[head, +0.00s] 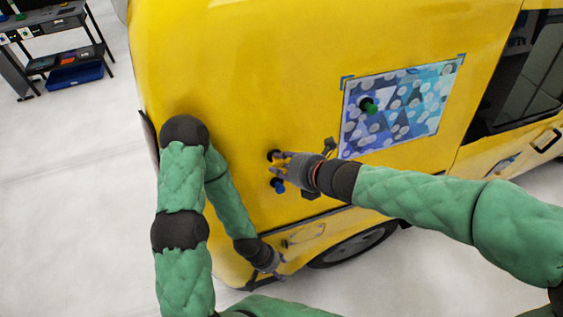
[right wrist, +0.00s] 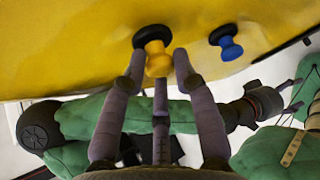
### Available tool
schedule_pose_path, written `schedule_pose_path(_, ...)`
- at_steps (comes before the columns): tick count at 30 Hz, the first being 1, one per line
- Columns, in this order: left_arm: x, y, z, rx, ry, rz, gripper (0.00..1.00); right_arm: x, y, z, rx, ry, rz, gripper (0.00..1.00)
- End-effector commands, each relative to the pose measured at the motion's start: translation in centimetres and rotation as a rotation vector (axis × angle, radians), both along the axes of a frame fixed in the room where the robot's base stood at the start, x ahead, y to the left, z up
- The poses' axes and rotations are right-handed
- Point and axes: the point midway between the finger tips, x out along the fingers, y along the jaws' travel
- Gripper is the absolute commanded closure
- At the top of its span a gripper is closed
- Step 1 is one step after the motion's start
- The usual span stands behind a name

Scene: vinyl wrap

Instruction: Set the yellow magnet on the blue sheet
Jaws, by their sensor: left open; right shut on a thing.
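The yellow magnet (right wrist: 158,62), a yellow knob on a black round base, is between the fingertips of my right gripper (right wrist: 160,68), which is shut on it. Its black base is against or very near the yellow van panel; I cannot tell if it touches. In the head view the magnet (head: 273,155) is mostly hidden by the fingers of my right gripper (head: 281,157). The blue patterned sheet (head: 415,112) lies on the van panel, up and right of that gripper. My left gripper (head: 277,271) is open and empty, low near the van's lower edge.
A blue magnet (head: 278,186) sits on the panel just below the yellow one; it also shows in the right wrist view (right wrist: 227,42). A green magnet (head: 370,106) sits on the sheet's left part. The sheet's right part is clear. A dark window (head: 520,75) lies further right.

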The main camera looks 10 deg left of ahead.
Motion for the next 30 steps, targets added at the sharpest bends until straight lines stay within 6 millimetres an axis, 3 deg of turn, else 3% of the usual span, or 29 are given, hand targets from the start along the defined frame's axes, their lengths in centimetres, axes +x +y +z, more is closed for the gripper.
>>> schedule_pose_path(30,0.0,0.0,0.3,0.0,0.0,0.0,0.4,-2.8,-1.9,0.6,0.0,0.001,-0.001,1.0)
